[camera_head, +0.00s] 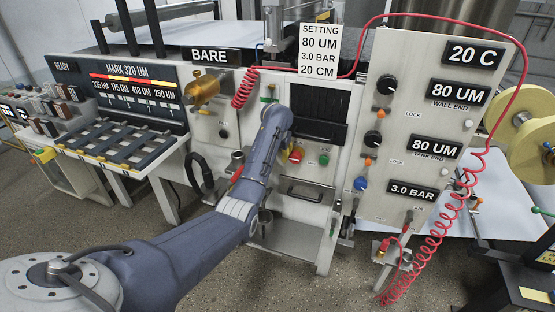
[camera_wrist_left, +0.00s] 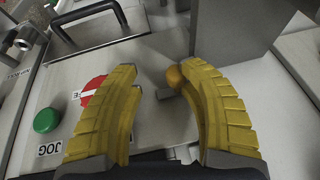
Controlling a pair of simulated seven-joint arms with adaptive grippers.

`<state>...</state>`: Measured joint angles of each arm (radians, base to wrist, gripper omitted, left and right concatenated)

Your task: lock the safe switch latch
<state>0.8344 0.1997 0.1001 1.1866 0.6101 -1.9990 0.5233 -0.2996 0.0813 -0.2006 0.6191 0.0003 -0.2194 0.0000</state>
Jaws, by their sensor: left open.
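A red round switch (camera_wrist_left: 94,88) with a white bar shows in the left wrist view, partly behind a finger; its label is partly readable, ending in E. It is also in the head view (camera_head: 296,155). An orange ball knob (camera_wrist_left: 174,77) on a short grey stub, possibly the latch, sits between the fingertips, close to the right-hand finger; contact cannot be told. My left gripper (camera_wrist_left: 155,76) is open, its yellow ribbed fingers spread over the panel. In the head view my left arm hides most of the gripper. My right gripper is not in view.
A green JOG button (camera_wrist_left: 46,120) lies left of the red switch. A grey upright plate (camera_wrist_left: 237,25) stands near the right-hand finger. A dark bar handle (camera_wrist_left: 88,20) is beyond the fingers. A coiled red hose (camera_head: 440,255) hangs at the right panel.

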